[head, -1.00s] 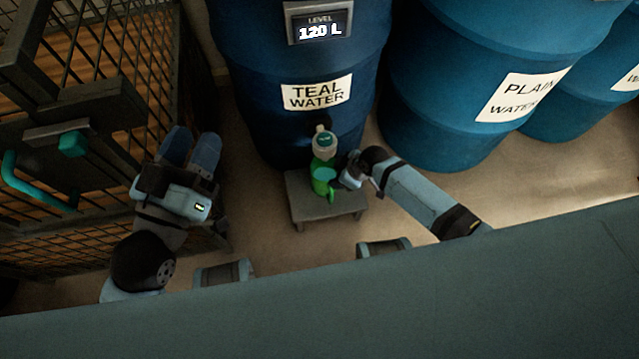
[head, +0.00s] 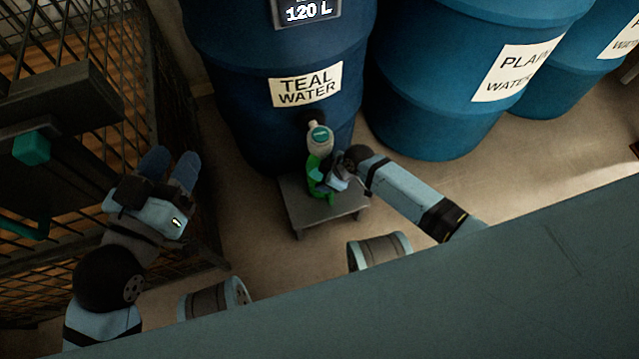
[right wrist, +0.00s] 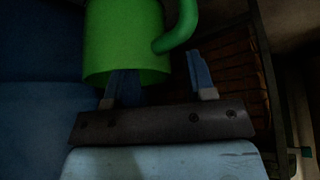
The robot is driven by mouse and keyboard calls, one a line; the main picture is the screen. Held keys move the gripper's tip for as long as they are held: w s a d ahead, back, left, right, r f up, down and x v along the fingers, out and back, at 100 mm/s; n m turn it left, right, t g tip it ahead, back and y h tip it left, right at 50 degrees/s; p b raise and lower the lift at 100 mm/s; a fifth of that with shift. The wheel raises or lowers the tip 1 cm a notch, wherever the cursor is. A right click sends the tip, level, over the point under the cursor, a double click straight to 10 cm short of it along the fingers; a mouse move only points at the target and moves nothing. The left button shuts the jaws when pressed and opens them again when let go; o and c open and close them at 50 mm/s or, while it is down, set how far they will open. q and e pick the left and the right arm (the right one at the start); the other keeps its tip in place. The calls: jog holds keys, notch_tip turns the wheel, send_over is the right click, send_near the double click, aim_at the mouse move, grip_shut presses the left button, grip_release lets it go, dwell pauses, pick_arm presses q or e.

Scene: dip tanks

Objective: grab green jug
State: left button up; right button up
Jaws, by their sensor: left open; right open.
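The green jug (head: 313,164) stands on a low grey stool (head: 298,215), under the tap of the teal water drum, in the head view. My right gripper (head: 330,178) is right beside it and partly covers it. In the right wrist view the jug's body (right wrist: 122,38) and its curved handle (right wrist: 187,20) show just ahead of my open right fingers (right wrist: 162,78). The handle's lower end lies between the two finger lines; one finger meets the jug's lower edge. I cannot tell whether they touch. My left gripper (head: 170,163) is open and empty, far left of the jug.
The teal water drum (head: 240,80) stands directly behind the stool, with a tap (head: 319,134) above the jug. The plain water drum (head: 430,90) stands to the right. A mesh cage (head: 130,80) is close to my left arm. Floor between cage and stool is clear.

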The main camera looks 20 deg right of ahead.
grip_shut()
jog(key=shift+d, duration=0.1)
dwell(1.3)
